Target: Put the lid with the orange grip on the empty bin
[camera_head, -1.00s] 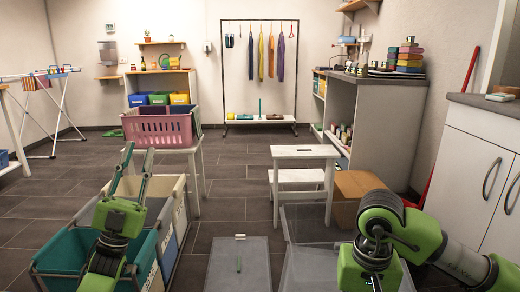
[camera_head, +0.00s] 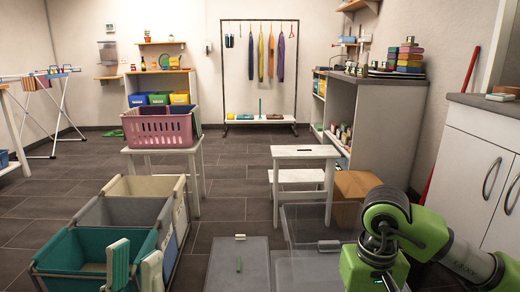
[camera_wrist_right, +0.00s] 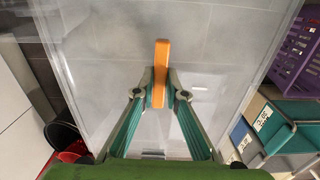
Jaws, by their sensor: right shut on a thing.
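The lid with the orange grip is a see-through panel (camera_wrist_right: 105,60) in the right wrist view. Its upright orange grip (camera_wrist_right: 161,72) stands between the fingers of my right gripper (camera_wrist_right: 160,85), which is shut on it. In the head view my right arm hides the orange grip and the fingers. A clear box (camera_head: 305,222) shows there beside my right arm; I cannot tell where lid and box meet. My left gripper (camera_head: 135,262) is open and empty at the lower left, by the teal hamper.
A three-part hamper (camera_head: 125,212) stands at the left. Behind it, a pink basket (camera_head: 155,128) sits on a small white table. A white step stool (camera_head: 304,153) and a cardboard box (camera_head: 356,188) stand beyond the clear box. White cabinets (camera_head: 470,165) border the right side.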

